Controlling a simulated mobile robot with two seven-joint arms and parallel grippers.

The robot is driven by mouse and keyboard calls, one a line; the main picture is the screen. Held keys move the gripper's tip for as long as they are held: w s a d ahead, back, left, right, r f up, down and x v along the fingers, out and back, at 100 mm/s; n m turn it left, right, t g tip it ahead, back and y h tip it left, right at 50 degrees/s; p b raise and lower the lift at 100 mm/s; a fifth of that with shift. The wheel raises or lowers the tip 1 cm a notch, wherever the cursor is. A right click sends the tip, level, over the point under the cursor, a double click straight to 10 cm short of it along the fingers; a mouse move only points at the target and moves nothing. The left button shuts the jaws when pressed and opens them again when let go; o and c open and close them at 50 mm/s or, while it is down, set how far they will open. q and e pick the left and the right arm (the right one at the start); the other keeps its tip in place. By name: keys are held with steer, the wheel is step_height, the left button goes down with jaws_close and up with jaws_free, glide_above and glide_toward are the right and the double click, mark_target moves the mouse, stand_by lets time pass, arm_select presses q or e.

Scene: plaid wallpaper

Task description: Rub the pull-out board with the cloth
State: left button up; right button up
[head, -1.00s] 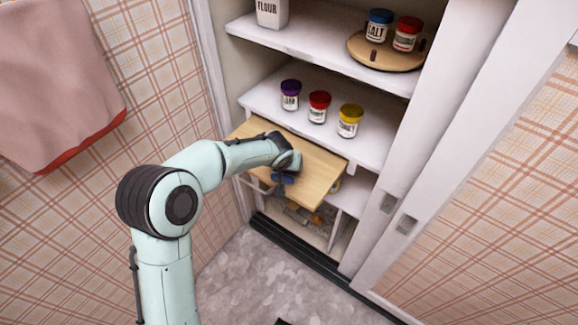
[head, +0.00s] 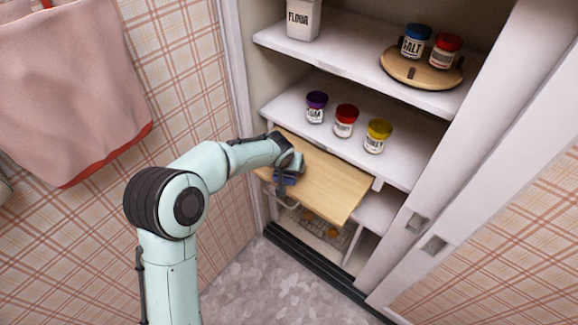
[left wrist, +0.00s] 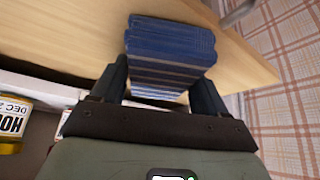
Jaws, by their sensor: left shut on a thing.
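The pull-out board (head: 330,187) is a light wooden slab that sticks out of the cupboard below the middle shelf. It also fills much of the left wrist view (left wrist: 245,68). My left gripper (head: 285,180) is over the left part of the board, near its front edge. In the left wrist view the fingers (left wrist: 160,88) are shut on a blue folded cloth (left wrist: 170,45), which lies against the board or just over it; contact is hard to tell. In the head view the cloth is mostly hidden by the gripper. My right gripper is out of view.
Jars with purple, red and yellow lids (head: 345,121) stand on the shelf just above the board. Higher up are a flour canister (head: 303,18) and a round wooden turntable (head: 420,72) with two jars. A pink towel (head: 65,85) hangs at left. The board's right part is bare.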

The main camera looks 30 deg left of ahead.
arm_select(q)
steer(key=r, duration=0.1)
steer(key=r+p, duration=0.1)
steer(key=r, duration=0.1)
steer(key=shift+d+r+p, duration=0.25)
steer(key=shift+r+p, duration=0.05)
step_height(320, 180, up, 2)
steer(key=shift+a+r+p, duration=0.1)
steer(key=shift+p, duration=0.65)
steer(key=shift+r+p, duration=0.65)
steer(key=shift+r, duration=0.35)
